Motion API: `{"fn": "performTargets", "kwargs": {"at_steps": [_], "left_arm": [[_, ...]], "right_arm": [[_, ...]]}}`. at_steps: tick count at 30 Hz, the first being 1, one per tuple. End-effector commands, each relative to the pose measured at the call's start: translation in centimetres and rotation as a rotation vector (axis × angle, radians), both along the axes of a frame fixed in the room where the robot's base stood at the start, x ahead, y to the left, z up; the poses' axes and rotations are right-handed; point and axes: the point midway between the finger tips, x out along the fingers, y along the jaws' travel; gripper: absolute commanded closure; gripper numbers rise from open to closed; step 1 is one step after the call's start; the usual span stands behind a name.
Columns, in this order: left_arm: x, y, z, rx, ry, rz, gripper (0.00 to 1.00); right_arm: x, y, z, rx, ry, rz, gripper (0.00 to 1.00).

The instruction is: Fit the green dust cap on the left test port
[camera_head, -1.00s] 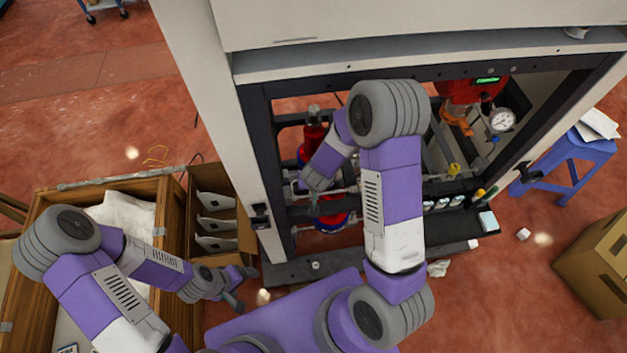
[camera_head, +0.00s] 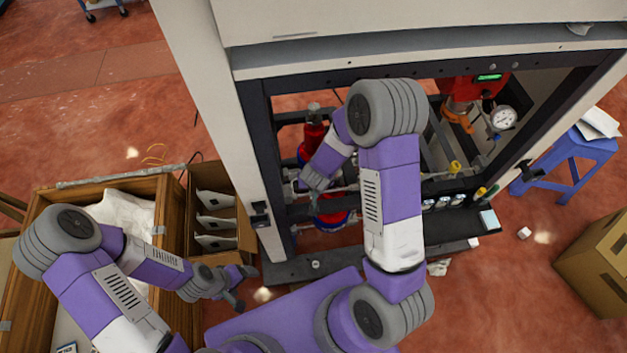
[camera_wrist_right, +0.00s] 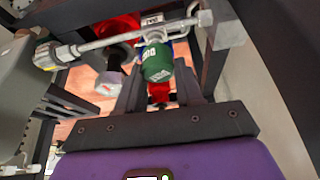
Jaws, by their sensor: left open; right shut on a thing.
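The green dust cap (camera_wrist_right: 157,62), with white lettering, shows in the right wrist view between the fingers of my right gripper (camera_wrist_right: 160,88), which is shut on it. The cap sits against the underside of a fitting (camera_wrist_right: 152,22) on a grey pipe; I cannot tell whether it is seated on the port or just touching. In the head view my right arm reaches into the frame and its wrist (camera_head: 318,172) hides the cap and port. My left gripper (camera_head: 243,287) is open and empty, low beside the open cardboard box.
A grey pipe (camera_wrist_right: 105,44) and dark frame bars crowd my right gripper. In the head view, a red unit with a gauge (camera_head: 503,118) is at the back right of the cabinet. A cardboard box with dividers (camera_head: 245,235) and a wooden crate (camera_head: 172,215) stand left.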

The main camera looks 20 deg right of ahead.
Motion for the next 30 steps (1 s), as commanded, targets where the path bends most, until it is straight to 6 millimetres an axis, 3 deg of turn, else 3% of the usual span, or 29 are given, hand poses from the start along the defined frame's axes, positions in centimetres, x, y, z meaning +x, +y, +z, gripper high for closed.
{"fn": "performTargets", "kwargs": {"at_steps": [30], "left_arm": [[0.0,0.0,-1.7,0.000,0.000,0.000,0.17]], "right_arm": [[0.0,0.0,-2.0,0.000,0.000,-0.001,0.91]]}}
